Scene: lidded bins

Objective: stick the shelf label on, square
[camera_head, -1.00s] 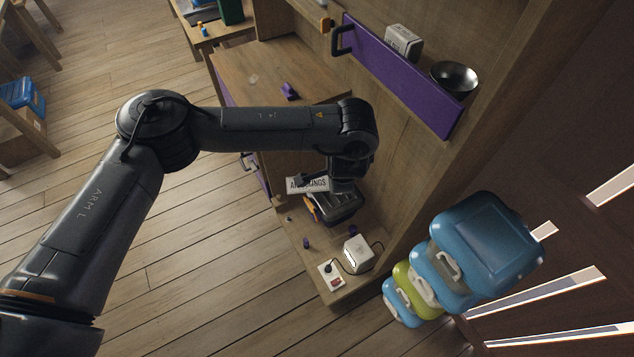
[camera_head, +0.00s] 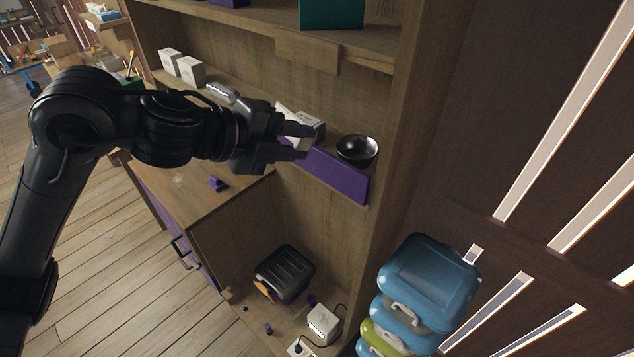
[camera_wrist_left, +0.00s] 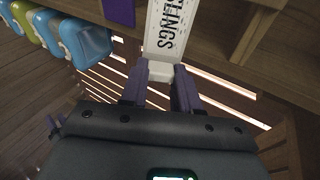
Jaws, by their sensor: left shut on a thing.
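My left gripper (camera_head: 304,143) is shut on the white shelf label. In the left wrist view the label (camera_wrist_left: 166,35) stands out beyond the fingertips (camera_wrist_left: 160,80), with black letters ending in "LINGS"; the rest of the word is cut off. In the head view the gripper is by the purple shelf front (camera_head: 338,177) and covers its left part. Only a pale bit of the label (camera_head: 287,113) shows there. I cannot tell whether label and front touch, or whether the label is square to it. My right gripper is not in view.
A wooden plate (camera_head: 307,52) fronts the shelf above. A toaster-like black appliance (camera_head: 285,274) is below. Stacked blue and green cases (camera_head: 428,283) stand at right.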

